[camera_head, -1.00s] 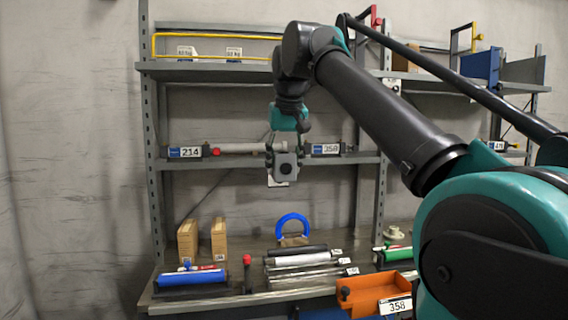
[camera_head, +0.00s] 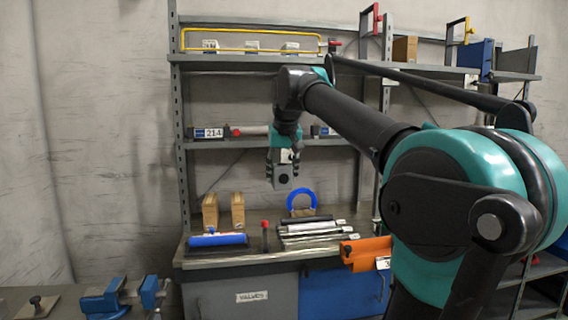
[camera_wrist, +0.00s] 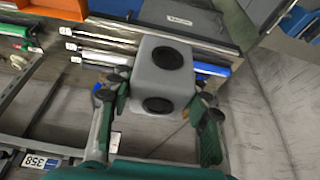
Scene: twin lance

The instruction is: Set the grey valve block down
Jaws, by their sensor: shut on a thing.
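The grey valve block (camera_head: 283,177) is a small cube with dark round ports. My gripper (camera_head: 282,158) is shut on it and holds it in the air above the workbench (camera_head: 215,258), in front of the middle shelf. In the wrist view the valve block (camera_wrist: 163,80) sits between the two fingers of my gripper (camera_wrist: 160,108), with one port facing up the picture and one nearer the camera. The block is clear of the bench top.
The bench carries a blue roller (camera_head: 218,239), a red-topped post (camera_head: 265,236), several metal rods (camera_head: 312,232), a blue ring (camera_head: 301,199) and two cardboard boxes (camera_head: 237,211). A blue vise (camera_head: 120,297) stands lower left.

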